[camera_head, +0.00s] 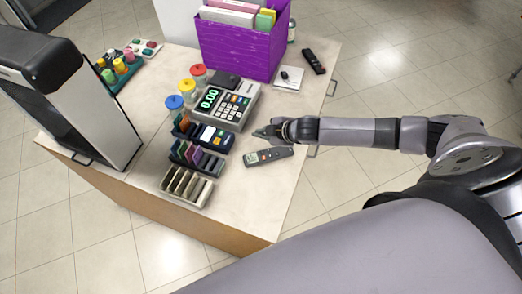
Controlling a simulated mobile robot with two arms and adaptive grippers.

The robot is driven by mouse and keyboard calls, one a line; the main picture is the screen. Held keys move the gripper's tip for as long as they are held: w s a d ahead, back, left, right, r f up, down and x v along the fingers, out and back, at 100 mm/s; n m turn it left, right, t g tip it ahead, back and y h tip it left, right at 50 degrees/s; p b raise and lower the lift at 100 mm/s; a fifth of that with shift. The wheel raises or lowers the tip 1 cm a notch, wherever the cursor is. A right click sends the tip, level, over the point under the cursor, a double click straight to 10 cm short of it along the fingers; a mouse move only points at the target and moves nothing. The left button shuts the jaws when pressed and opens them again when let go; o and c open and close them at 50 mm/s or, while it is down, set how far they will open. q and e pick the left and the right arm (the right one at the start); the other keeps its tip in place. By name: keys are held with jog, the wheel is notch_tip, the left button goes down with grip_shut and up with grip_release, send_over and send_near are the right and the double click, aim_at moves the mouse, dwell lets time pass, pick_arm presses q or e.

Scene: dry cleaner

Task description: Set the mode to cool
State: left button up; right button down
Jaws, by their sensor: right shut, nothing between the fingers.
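A dark grey remote with a small light display (268,155) lies on the counter near its right side. Its button labels are too small to read. My right gripper (262,132) reaches in from the right, shut and empty. Its fingertips are just beyond the remote in the picture, between it and the cash register; I cannot tell their exact height over the counter. A second, black remote (313,61) lies farther back by the right edge. My left gripper is not in view.
A purple file box (238,48) is at the back. The counter's front right part (255,205) is clear.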

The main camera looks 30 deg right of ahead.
jog(key=b, duration=0.7)
send_over(261, 153)
notch_tip(261, 153, down, 8)
jog(key=shift+r, duration=0.1)
pick_arm(q)
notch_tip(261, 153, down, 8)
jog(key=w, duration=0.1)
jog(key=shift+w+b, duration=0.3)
jog(key=shift+b, duration=0.15)
pick_arm(e)
jog(key=shift+f, duration=0.6)
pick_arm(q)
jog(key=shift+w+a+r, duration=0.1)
pick_arm(e)
jog(key=shift+f, duration=0.1)
jog(key=shift+a+f, duration=0.1)
jog(key=shift+f, duration=0.2)
